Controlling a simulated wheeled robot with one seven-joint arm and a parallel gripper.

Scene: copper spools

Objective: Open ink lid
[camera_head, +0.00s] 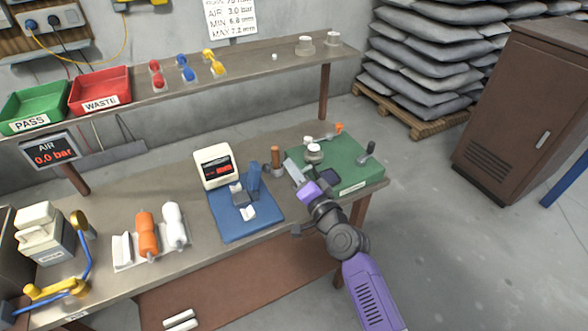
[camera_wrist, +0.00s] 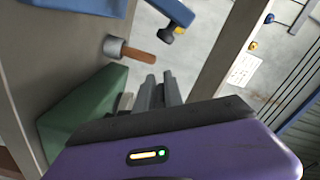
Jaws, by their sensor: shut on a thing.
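My purple gripper (camera_head: 291,166) reaches in from the lower right over the left side of the green board (camera_head: 352,184). In the wrist view its two grey fingers (camera_wrist: 160,88) are close together. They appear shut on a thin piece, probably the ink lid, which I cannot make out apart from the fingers. A dark square pad (camera_head: 330,176), likely the ink pad, lies on the board just right of my gripper. A brown-handled tool in a grey round holder (camera_head: 277,169) stands just left of the fingertips and also shows in the wrist view (camera_wrist: 116,47).
A round grey-white piece (camera_head: 314,153) and a dark-handled lever (camera_head: 368,150) are on the green board. A blue fixture (camera_head: 246,221) with a white display (camera_head: 213,166) stands to the left. A shelf (camera_head: 240,66) runs above the bench's back.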

